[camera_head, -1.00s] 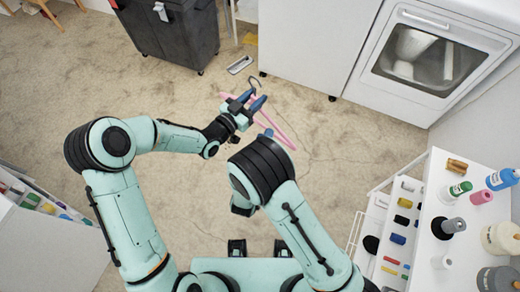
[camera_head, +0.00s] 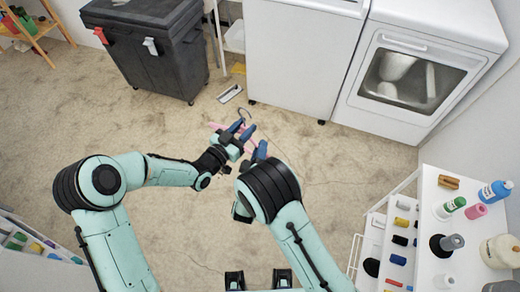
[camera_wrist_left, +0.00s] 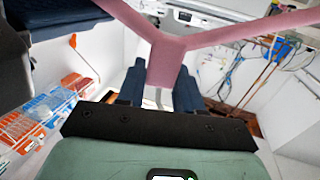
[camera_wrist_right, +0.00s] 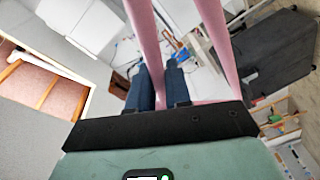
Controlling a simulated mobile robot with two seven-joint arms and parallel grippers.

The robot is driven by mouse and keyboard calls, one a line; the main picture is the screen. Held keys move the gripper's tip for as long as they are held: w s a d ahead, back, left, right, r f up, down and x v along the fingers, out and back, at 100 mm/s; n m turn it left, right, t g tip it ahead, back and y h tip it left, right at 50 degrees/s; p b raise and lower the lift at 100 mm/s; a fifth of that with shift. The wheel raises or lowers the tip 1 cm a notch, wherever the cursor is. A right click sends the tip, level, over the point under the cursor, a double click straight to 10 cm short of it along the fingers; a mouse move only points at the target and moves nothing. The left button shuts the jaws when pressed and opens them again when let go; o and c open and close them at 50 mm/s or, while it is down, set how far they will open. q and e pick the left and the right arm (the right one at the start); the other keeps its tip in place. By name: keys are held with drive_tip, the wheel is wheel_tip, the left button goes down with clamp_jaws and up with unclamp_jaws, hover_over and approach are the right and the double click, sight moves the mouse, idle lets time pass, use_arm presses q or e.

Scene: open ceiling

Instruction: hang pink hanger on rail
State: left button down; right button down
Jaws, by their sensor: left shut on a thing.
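The pink hanger (camera_head: 216,126) is in the air in front of me in the head view, mostly covered by my arms; its dark hook points away from me. My left gripper (camera_head: 246,131) is shut on the hanger's neck, and the pink neck (camera_wrist_left: 165,62) fills the gap between its fingers in the left wrist view. My right gripper (camera_head: 257,153) is close below and right of the left one. In the right wrist view, pink hanger bars (camera_wrist_right: 213,40) cross close by, one running between the nearly closed fingers; I cannot tell if they grip it. I cannot make out the rail.
A dark bin (camera_head: 150,50) stands at the back left, with a white cabinet (camera_head: 300,60) and a white front-loading machine (camera_head: 410,85) beyond the floor. A white shelf cart (camera_head: 470,230) with bottles and spools is close on the right.

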use_arm(q)
drive_tip(key=c, duration=0.7)
unclamp_jaws()
drive_tip(key=shift+r, duration=0.15)
drive_tip(key=shift+o, duration=0.2)
